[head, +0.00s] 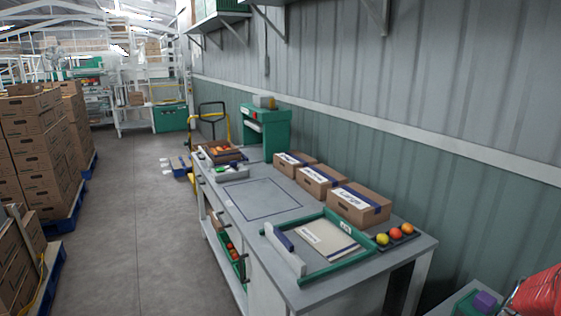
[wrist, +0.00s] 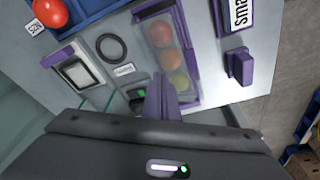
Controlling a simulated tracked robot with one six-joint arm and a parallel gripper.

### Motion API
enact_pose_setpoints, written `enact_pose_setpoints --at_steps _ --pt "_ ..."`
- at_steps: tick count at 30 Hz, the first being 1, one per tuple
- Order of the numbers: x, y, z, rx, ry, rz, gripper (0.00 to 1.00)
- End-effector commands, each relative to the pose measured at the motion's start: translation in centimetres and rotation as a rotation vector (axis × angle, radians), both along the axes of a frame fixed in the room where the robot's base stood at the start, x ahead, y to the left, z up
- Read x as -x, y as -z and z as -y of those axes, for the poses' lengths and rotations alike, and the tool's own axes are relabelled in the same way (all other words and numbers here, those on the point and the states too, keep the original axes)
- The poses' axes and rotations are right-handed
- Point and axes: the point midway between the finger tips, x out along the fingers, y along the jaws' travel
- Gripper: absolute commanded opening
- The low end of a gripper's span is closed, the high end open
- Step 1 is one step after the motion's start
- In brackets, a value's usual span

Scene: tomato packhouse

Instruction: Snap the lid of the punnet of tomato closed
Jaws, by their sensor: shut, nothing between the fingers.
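In the wrist view, a clear punnet (wrist: 153,35) holds a row of tomatoes, red, orange and yellow-green. A clear cover appears to lie over them, with purple strips along its edge; I cannot tell whether the lid is fully seated. My gripper (wrist: 162,98) has purple fingers, shut and empty, at the near end of the punnet. The fingers overlap its near left corner in the picture; contact cannot be told. The head view shows neither my gripper nor this punnet clearly.
In the wrist view, a device with a pale screen (wrist: 76,72), a black ring (wrist: 111,48) and a red tomato (wrist: 49,11) are left; a purple handle (wrist: 240,66) is right. The head view shows a workbench (head: 235,180) with cartons (head: 359,204) and open floor left.

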Motion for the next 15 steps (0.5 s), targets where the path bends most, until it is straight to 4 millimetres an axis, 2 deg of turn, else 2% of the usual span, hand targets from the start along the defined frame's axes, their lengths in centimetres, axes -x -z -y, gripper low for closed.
enact_pose_setpoints --at_steps 15 --pt "0.00 0.35 -0.01 -0.001 0.000 0.000 0.00"
